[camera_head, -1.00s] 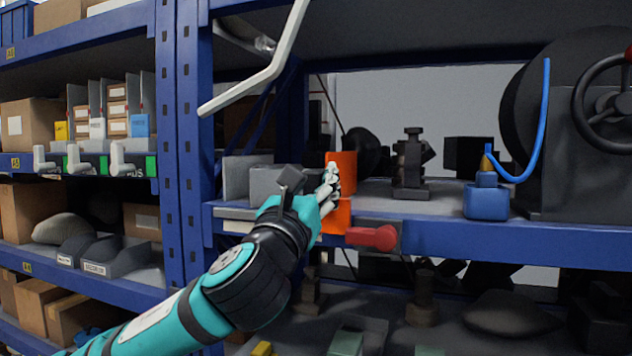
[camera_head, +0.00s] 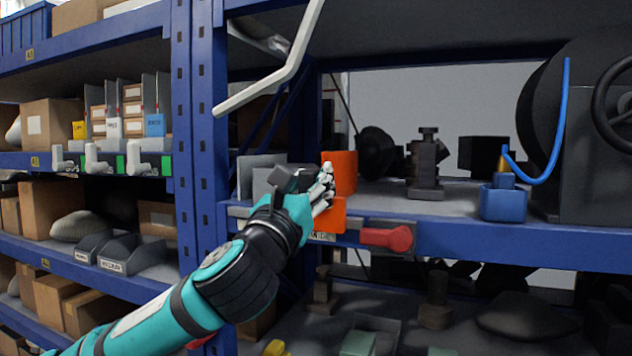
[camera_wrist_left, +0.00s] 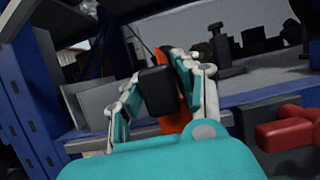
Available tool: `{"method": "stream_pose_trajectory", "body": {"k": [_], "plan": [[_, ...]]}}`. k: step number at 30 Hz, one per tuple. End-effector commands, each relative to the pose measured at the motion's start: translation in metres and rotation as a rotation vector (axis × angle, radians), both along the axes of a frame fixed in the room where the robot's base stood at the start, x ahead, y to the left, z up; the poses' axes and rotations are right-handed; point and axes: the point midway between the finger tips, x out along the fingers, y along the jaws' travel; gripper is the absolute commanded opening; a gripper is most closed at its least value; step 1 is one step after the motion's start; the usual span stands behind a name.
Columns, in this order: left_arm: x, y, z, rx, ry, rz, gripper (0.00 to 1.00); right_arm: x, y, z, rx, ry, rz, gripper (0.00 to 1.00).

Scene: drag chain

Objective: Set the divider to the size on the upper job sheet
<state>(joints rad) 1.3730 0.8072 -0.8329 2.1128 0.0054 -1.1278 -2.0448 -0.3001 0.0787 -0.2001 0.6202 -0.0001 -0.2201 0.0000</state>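My left gripper (camera_head: 318,190) is at the front edge of the right-hand shelf, in front of an orange upright piece (camera_head: 341,172). In the left wrist view its fingers (camera_wrist_left: 160,85) stand on both sides of a dark block (camera_wrist_left: 160,92). The block fills most of the gap, but firm contact on both sides cannot be made out. The dark block also shows in the head view (camera_head: 292,178). Grey upright plates (camera_head: 246,176) stand just left of it; which part is the divider is unclear. No readable job sheet shows. My right gripper is not in view.
A red handle (camera_head: 388,238) sticks out from the shelf's front edge, right of my gripper. A pale bent bar (camera_head: 285,75) hangs above. A blue post (camera_head: 208,130) stands left. A blue bottle (camera_head: 503,200) and dark machine parts stand farther right.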

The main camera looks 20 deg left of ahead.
Motion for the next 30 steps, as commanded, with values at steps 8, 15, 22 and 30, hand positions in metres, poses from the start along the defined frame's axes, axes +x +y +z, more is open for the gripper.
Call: {"method": "stream_pose_trajectory", "body": {"k": [8, 15, 22, 30], "plan": [[0.0, -0.001, 0.0, 0.0, 0.0, -0.002, 0.52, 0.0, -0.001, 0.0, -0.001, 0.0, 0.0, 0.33], [-0.009, -0.001, -0.004, 0.001, -0.001, -0.003, 0.52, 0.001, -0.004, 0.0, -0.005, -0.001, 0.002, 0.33], [-0.045, 0.001, -0.018, 0.002, -0.001, -0.002, 0.52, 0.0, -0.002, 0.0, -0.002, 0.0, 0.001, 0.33], [-0.069, 0.002, -0.029, 0.001, 0.0, -0.002, 0.52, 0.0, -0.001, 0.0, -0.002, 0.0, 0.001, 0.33]]}}
